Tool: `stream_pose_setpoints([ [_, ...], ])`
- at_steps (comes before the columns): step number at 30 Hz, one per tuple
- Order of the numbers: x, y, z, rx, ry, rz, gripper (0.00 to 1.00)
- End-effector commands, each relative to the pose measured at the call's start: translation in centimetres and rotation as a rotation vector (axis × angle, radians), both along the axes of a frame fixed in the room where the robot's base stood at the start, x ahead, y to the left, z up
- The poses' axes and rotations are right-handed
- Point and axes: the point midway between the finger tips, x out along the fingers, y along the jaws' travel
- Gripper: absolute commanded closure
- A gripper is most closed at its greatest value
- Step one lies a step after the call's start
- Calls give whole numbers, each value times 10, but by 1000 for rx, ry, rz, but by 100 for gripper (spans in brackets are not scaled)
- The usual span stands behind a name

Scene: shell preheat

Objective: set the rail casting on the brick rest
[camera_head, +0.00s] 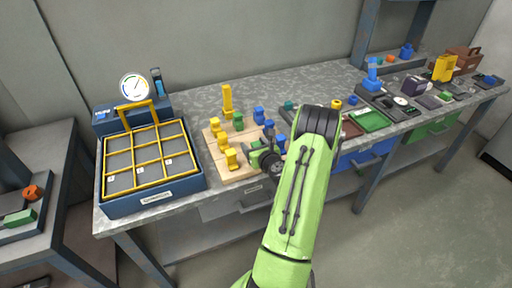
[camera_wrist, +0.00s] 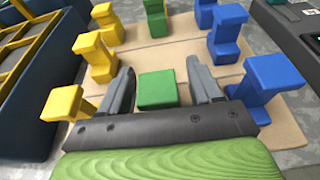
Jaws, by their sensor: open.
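My gripper (camera_wrist: 160,74) is open, with a green block (camera_wrist: 157,89) showing between its fingers in the wrist view. I cannot tell whether either finger touches it. In the head view my gripper (camera_head: 265,160) is over the front of pale tan slabs (camera_head: 243,174), partly hidden by my arm. Yellow castings (camera_head: 231,160) stand at the left of the slabs, green castings (camera_head: 238,122) in the middle and blue castings (camera_head: 259,115) at the right. I cannot tell which piece is the rail casting, nor be sure that the tan slabs are the brick rest.
A blue box with a yellow grid (camera_head: 150,158) stands left of the slabs, with a round gauge (camera_head: 134,87) behind. Right of my arm are a green tray (camera_head: 370,120), a blue upright piece (camera_head: 373,72) and other clutter. The bench (camera_head: 190,90) is clear behind the slabs.

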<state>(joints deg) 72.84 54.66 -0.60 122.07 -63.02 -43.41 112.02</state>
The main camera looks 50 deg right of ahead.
Motion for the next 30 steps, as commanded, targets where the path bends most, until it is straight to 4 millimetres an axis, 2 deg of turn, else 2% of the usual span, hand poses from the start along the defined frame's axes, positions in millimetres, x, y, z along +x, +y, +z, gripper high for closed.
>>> stream_pose_setpoints([
  [2,-5,2,3,0,1,-2,36],
  [5,-23,11,6,2,1,-7,36],
  [12,-79,46,26,0,-2,-8,36],
  [22,-96,56,35,-8,-8,2,36],
  [30,-99,59,38,-1,0,1,36],
])
